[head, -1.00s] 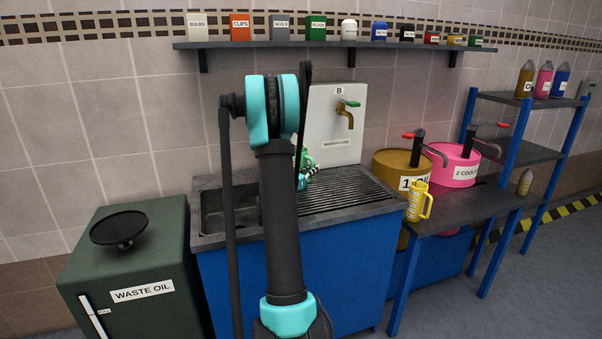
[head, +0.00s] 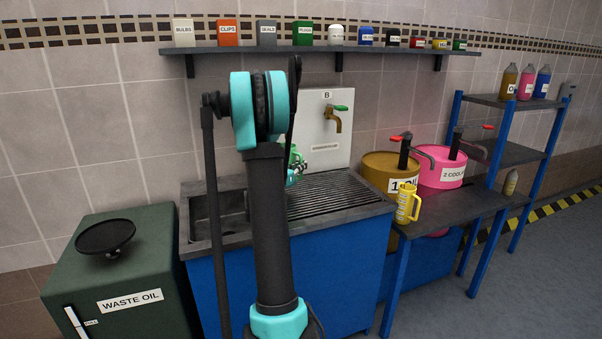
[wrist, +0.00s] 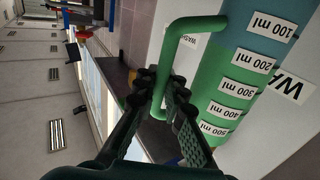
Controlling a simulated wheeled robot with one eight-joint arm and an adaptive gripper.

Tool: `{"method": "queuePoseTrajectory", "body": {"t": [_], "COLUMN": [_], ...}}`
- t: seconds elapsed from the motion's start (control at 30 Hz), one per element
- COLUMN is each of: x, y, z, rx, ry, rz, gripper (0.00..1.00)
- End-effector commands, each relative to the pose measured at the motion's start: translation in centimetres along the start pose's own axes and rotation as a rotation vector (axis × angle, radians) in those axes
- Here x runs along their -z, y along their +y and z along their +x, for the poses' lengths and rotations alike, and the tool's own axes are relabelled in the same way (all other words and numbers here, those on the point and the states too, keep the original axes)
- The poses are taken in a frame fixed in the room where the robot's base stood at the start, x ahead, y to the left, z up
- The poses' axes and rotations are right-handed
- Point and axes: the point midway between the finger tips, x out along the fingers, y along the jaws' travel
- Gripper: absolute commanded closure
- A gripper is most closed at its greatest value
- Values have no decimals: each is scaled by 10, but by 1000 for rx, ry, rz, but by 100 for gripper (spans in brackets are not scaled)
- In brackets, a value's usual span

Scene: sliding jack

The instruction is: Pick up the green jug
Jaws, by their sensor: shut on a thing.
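The green jug (head: 298,158) shows in the head view above the sink unit's drainboard, partly hidden behind my arm. In the wrist view the jug (wrist: 228,85) is large and close, with white labels from 100 ml to 500 ml and a green handle (wrist: 190,32). My gripper (wrist: 163,86) is shut on the jug's handle, with the handle running between the fingertips. In the head view my gripper (head: 292,178) is small and mostly covered by my arm. I cannot tell the exact gap between jug and drainboard.
The sink unit (head: 345,207) stands behind my arm, below a tap (head: 333,120). A yellow jug (head: 408,203) stands on the side table at right, near a brown drum (head: 378,166) and a pink drum (head: 432,170). A waste oil cabinet (head: 60,260) is at left.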

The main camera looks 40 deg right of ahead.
Motion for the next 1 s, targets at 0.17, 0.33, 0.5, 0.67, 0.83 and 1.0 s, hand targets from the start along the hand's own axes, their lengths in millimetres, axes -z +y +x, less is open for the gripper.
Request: {"method": "queuePoseTrajectory", "body": {"t": [0.17,0.33,0.5,0.67,0.83,1.0], "x": [-1,-1,-1,-1,-1,-1], "y": [-1,-2,-1,0,0,0], "z": [-42,-89,-132,-160,-176,-180], "rx": [3,6,4,3,2,0], "ry": [0,0,0,0,0,0], "rz": [0,0,0,0,0,0], "gripper": [100,100,100,100,100,100]}}
